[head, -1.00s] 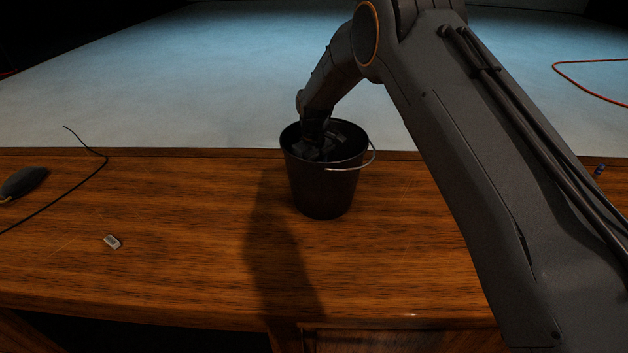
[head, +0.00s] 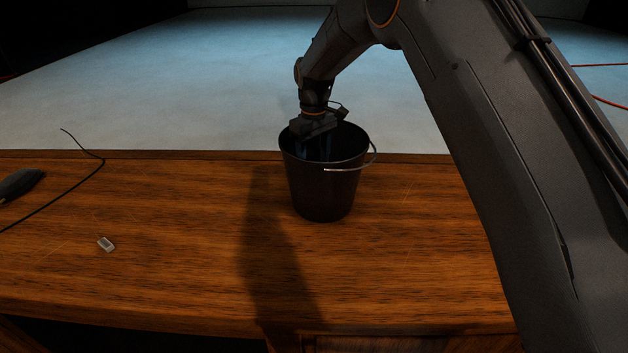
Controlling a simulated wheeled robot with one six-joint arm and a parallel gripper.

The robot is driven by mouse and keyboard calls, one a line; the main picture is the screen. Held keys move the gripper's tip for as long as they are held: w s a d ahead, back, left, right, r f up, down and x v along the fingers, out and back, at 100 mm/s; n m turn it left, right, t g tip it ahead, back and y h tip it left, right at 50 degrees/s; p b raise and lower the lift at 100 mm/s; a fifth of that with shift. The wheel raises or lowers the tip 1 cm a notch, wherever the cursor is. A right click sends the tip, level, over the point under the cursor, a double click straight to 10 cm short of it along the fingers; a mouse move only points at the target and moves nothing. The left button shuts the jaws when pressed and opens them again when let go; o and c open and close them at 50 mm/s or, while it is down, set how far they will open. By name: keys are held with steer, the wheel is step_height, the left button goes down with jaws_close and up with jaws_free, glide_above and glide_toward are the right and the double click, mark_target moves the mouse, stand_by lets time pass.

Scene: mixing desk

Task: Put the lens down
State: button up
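A dark bucket (head: 322,192) with a wire handle stands upright on the wooden desk (head: 180,260), near its back edge. My gripper (head: 318,150) points down into the bucket's mouth. Its body is just above the rim and its fingers reach inside, partly hidden by the near wall. Two bluish finger shapes show with a dark gap between them, but I cannot tell whether they hold anything. No lens can be made out; the inside of the bucket is dark and mostly hidden.
A small pale block (head: 106,244) lies on the desk at left. A dark mouse-like object (head: 20,184) with a thin black cable (head: 75,186) lies at the far left. The desk between the block and the bucket is clear. My arm covers the right side.

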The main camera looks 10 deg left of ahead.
steer(key=shift+r+b, duration=0.5)
steer(key=shift+r, duration=1.85)
steer(key=shift+r, duration=0.1)
